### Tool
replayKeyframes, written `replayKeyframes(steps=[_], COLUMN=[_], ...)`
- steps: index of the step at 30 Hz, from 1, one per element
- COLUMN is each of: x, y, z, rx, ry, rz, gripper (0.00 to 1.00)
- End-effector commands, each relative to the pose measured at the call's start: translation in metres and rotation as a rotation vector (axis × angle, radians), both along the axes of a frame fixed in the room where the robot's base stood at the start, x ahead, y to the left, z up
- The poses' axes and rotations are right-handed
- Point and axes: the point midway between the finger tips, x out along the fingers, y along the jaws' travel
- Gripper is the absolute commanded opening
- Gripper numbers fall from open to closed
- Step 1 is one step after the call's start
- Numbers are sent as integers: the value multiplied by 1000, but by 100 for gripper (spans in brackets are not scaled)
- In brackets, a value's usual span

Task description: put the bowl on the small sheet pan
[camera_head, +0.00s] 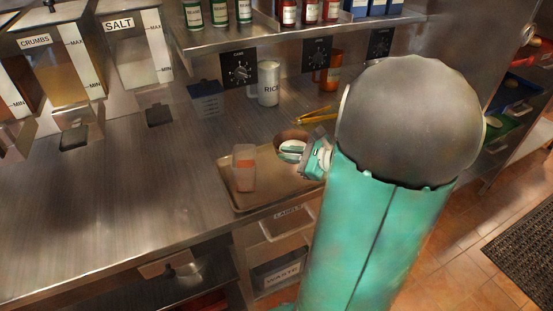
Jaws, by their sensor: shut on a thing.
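The small sheet pan (222,181) is a shallow tan metal tray on the steel counter, left of my arm. A clear cup with orange contents (244,168) stands on its left part. The brown bowl (290,135) is at the pan's back right, partly covered by the white and teal parts of my gripper (297,151). My gripper is shut on the bowl. I cannot tell whether the bowl touches the pan or is held above it. My large arm hides the pan's right end.
Yellow tongs (315,117) lie behind the bowl. Dispensers (68,70) hang at the left. The counter's left and front are clear.

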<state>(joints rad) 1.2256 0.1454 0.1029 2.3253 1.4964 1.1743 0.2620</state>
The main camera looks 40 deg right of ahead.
Motion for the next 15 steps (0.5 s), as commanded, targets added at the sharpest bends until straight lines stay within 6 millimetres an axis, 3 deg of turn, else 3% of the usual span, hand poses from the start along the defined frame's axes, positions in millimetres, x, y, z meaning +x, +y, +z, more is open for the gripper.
replayKeyframes(steps=[6,13,15], x=[23,34,33], y=[-12,-18,-17], z=[-30,-43,-54], rx=[3,1,3], ry=[1,-1,0], rz=[1,0,0], gripper=[0,0,0])
